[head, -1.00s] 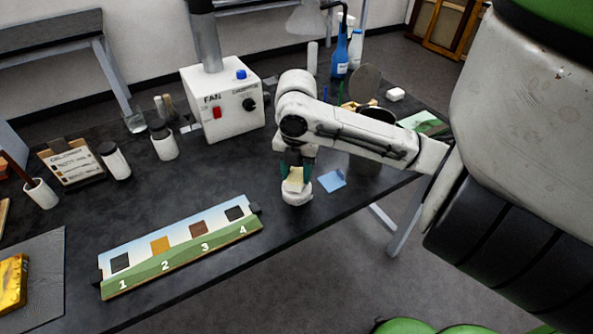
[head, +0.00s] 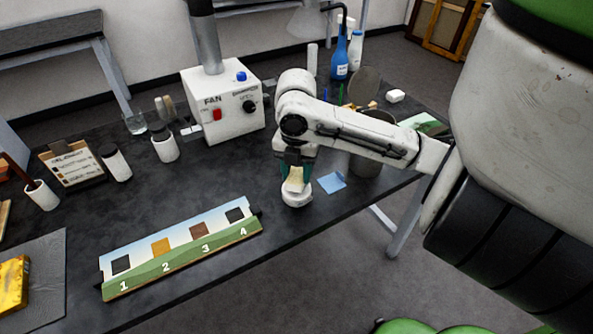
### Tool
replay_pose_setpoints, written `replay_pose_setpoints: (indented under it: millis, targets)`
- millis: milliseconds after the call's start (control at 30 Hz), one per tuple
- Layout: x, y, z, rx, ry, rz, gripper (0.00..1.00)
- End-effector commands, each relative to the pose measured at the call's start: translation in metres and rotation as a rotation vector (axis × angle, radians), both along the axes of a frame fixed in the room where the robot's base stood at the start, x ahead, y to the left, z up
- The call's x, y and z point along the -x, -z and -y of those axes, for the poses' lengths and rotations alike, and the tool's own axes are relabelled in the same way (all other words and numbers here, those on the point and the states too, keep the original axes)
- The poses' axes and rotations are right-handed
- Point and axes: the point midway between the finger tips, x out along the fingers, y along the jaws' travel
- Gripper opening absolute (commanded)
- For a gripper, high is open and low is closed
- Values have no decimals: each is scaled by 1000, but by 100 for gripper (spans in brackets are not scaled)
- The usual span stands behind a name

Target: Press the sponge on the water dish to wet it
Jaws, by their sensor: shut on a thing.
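The sponge (head: 295,180) is a small pale yellow block in the head view, near the middle of the black table. My gripper (head: 295,175) points down with its dark green fingers shut on it. The water dish (head: 297,199) is a small round white dish directly below the sponge. The sponge's lower end is at the dish; I cannot tell how firmly it presses. The inside of the dish and any water are mostly hidden.
A blue square cloth (head: 332,183) lies just right of the dish. A numbered sample board (head: 185,262) lies to the left. A white fan box (head: 222,105) stands behind. A grey bin (head: 368,163) is partly behind my arm. The table's front edge is close.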

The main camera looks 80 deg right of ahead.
Motion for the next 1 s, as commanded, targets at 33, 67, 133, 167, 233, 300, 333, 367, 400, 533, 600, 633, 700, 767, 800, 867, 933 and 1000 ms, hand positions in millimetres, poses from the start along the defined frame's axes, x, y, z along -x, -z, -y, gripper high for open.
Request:
replay_pose_setpoints:
  millis: [33,67,133,167,233,300,333,367,400,533,600,633,700,767,800,867,933,1000]
  targets:
    - [0,-8,0,1,0,1,19]
    - [0,-10,0,1,0,1,19]
    - [0,-15,0,2,0,1,19]
    - [0,-17,0,2,0,2,19]
    - [0,-23,0,2,0,2,19]
    - [0,-28,1,3,0,3,19]
    - [0,-30,1,3,0,3,19]
    - [0,-32,1,3,0,3,19]
    - [0,-35,1,3,0,3,19]
    - [0,-44,0,2,0,2,19]
    - [0,-49,0,2,-1,2,19]
    - [0,-52,0,2,-1,2,19]
    - [0,-57,0,2,-1,1,19]
    - [0,-60,0,3,-1,1,19]
    - [0,-62,0,3,-1,1,19]
    - [0,-63,1,3,0,1,19]
    - [0,-62,1,3,0,1,19]
    - [0,-62,1,3,0,2,19]
